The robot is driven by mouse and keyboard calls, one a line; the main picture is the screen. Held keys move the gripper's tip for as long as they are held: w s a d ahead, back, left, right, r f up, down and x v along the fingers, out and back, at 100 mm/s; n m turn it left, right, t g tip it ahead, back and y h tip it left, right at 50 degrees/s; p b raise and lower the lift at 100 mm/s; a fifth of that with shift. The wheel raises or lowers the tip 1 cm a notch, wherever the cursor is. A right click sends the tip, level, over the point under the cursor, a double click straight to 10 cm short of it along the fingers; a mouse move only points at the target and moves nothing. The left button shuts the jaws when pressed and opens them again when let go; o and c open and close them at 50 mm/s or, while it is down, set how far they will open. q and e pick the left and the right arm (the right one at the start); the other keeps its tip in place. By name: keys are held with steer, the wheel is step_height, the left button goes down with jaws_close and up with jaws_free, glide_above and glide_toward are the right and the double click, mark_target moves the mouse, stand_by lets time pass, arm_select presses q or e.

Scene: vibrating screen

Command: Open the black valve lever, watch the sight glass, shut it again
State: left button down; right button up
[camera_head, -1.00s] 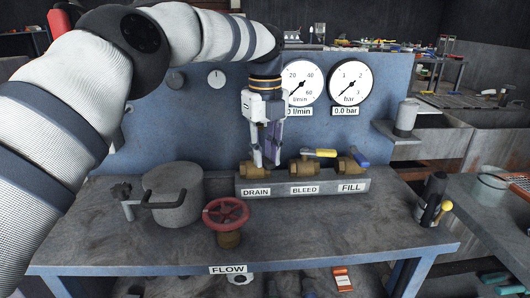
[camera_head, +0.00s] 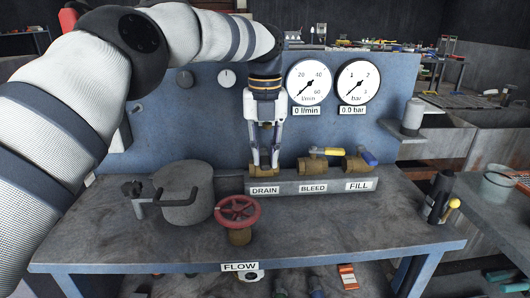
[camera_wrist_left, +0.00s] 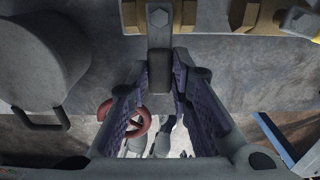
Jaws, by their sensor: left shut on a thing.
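The DRAIN valve (camera_head: 264,171) is a brass body at the left end of the valve block, behind the DRAIN label. My left gripper (camera_head: 264,162) points down onto it. In the left wrist view its two ribbed purple pads (camera_wrist_left: 168,88) are closed around the dark lever (camera_wrist_left: 159,60), which runs from a bolt on the brass valve towards the gripper. In the head view the fingers mostly hide the lever. The sight glass cannot be made out. The flow gauge (camera_head: 309,82) reads 0 l/min and the pressure gauge (camera_head: 358,82) 0.0 bar. My right gripper is not in view.
A red FLOW handwheel (camera_head: 238,210) is in front. A grey lidded pot (camera_head: 184,192) stands left. The bench top (camera_head: 340,220) is clear at front right.

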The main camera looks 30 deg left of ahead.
mark_target(265, 160)
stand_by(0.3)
arm_select(q)
steer(key=c, duration=1.4)
jaws_free()
steer(key=shift+c, duration=0.2)
step_height(265, 160, up, 8)
steer(key=shift+f, duration=0.25)
